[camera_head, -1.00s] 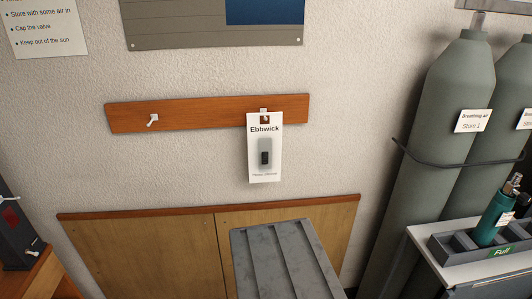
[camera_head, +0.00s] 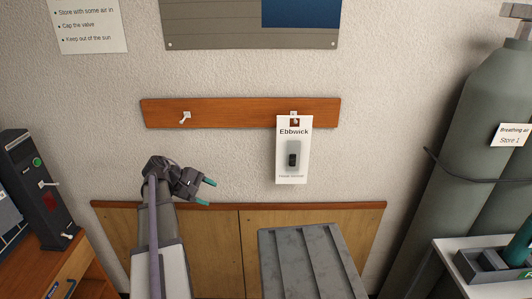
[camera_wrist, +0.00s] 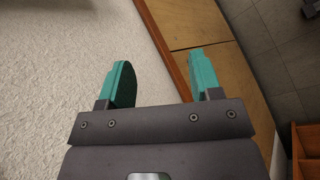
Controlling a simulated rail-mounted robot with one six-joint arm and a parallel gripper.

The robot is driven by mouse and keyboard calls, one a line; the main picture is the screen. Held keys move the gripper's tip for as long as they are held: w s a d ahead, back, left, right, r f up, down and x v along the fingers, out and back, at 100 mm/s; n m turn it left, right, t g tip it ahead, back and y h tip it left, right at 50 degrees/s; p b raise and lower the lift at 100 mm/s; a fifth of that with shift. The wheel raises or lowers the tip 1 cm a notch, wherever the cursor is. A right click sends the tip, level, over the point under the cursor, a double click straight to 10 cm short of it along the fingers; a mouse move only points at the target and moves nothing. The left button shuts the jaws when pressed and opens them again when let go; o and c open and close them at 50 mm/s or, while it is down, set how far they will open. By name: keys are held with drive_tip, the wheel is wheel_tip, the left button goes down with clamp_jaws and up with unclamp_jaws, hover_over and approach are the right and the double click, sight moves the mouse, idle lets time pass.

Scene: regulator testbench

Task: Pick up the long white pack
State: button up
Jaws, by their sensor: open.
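The long white pack (camera_head: 292,170) is a tall card marked "Ebbwick" with a small dark item behind a clear window. In the head view it hangs upright from a peg on the wooden wall rail. My gripper (camera_head: 211,191) is to the left of the pack and a little lower, with its teal fingers apart and nothing between them. The wrist view shows the same open gripper (camera_wrist: 162,85) against the wall and the wood panelling. The pack is not in the wrist view.
The wooden rail (camera_head: 220,112) has a second, empty peg (camera_head: 185,117) on the left. A grey ridged lid (camera_head: 310,262) stands below the pack. Grey cylinders (camera_head: 475,130) stand at the right, and a dark device (camera_head: 38,185) on a wooden desk at the left.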

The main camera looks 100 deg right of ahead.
drive_tip(key=s+d+r+n+g+y, duration=0.1)
drive_tip(key=s+d+r+g, duration=0.15)
drive_tip(key=s, duration=0.45)
drive_tip(key=s+d+r+n+g+y, duration=0.15)
drive_tip(key=s+r, duration=0.25)
drive_tip(key=s, duration=0.4)
drive_tip(key=n+g+y, duration=0.1)
drive_tip(key=n+g, duration=0.3)
drive_tip(key=n, duration=0.1)
approach(286, 150)
drive_tip(key=s, duration=0.3)
drive_tip(key=s+a, duration=0.1)
drive_tip(key=s, duration=0.2)
drive_tip(key=s+a, duration=0.1)
drive_tip(key=s, duration=0.3)
drive_tip(key=shift+r, duration=0.15)
drive_tip(key=shift+w+d, duration=0.1)
drive_tip(key=c, duration=1)
